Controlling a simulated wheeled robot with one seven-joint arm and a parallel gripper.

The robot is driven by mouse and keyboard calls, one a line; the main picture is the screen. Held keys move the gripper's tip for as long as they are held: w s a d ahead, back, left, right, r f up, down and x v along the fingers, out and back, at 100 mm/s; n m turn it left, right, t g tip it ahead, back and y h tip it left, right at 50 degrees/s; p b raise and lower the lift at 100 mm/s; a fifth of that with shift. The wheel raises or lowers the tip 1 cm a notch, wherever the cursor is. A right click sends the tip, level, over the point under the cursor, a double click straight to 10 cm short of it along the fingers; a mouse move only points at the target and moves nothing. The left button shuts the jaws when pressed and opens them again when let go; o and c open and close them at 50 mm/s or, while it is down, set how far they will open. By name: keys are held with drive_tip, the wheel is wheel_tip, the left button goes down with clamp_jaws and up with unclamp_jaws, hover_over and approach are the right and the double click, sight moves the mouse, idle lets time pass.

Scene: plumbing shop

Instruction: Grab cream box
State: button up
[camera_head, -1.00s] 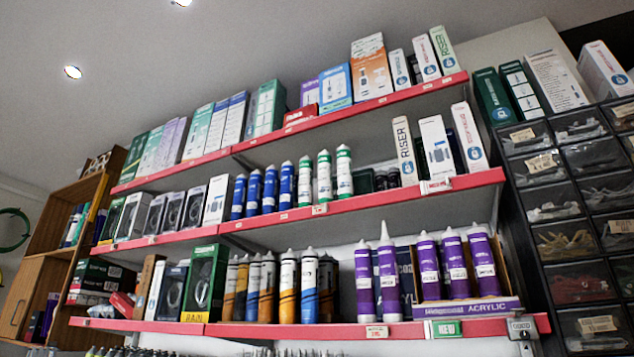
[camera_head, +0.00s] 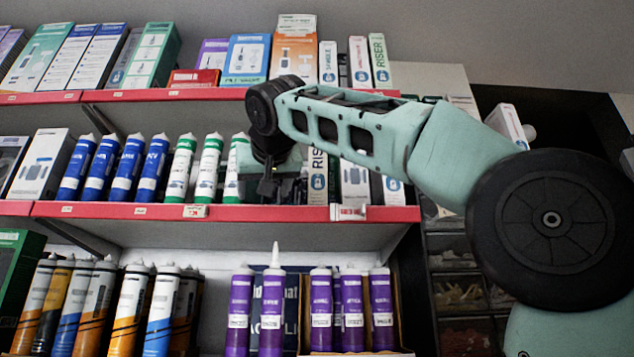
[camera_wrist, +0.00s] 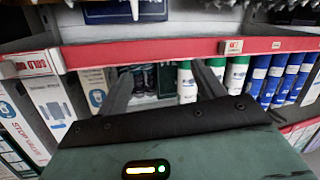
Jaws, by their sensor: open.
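A cream RISER box (camera_head: 317,178) with a blue logo stands on the middle red-edged shelf, partly hidden behind my arm in the head view. It seems to be the narrow pale box (camera_wrist: 97,88) beside the left finger in the wrist view, which looks upside down. My gripper (camera_head: 268,188) is at the middle shelf, left of this box. In the wrist view my gripper (camera_wrist: 163,88) is open, with dark jars behind the gap between its fingers and no box between them. Other pale boxes stand on the top shelf, so which is meant is not certain.
Green-and-white tubes (camera_head: 209,168) stand close left of my gripper, with blue tubes (camera_head: 128,165) beyond. A white box (camera_wrist: 50,98) stands beside the cream one. The red shelf edge (camera_head: 150,211) runs below. Purple tubes (camera_head: 321,310) stand on the lower shelf.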

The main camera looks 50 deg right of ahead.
sight(319, 162)
drive_tip(key=s+d+r+m+g+h+p, duration=0.1)
drive_tip(key=s+d+r+m+h, duration=0.15)
drive_tip(key=s+r, duration=0.3)
drive_tip(key=s+d+r+m+h+p, duration=0.1)
drive_tip(key=s+d+r+m+h, duration=0.2)
drive_tip(key=r, duration=0.4)
drive_tip(key=shift+n+y, duration=0.25)
drive_tip(key=shift+y, duration=0.2)
drive_tip(key=p+x, duration=0.1)
drive_tip(key=x, duration=0.2)
drive_tip(key=p+x, duration=0.1)
drive_tip(key=x, duration=0.3)
drive_tip(key=p+x, duration=0.1)
drive_tip(key=x, duration=0.2)
drive_tip(key=shift+s+d+p, duration=0.15)
drive_tip(key=shift+d+p, duration=0.25)
drive_tip(key=shift+d, duration=0.2)
drive_tip(key=p+x, duration=0.1)
drive_tip(key=x, duration=0.1)
drive_tip(key=p+x, duration=0.1)
drive_tip(key=x, duration=0.1)
drive_tip(key=p+x, duration=0.1)
drive_tip(key=x, duration=0.1)
drive_tip(key=shift+f+p, duration=0.4)
drive_tip(key=shift+w+f, duration=0.15)
drive_tip(key=shift+w, duration=0.1)
drive_tip(key=c, duration=1.2)
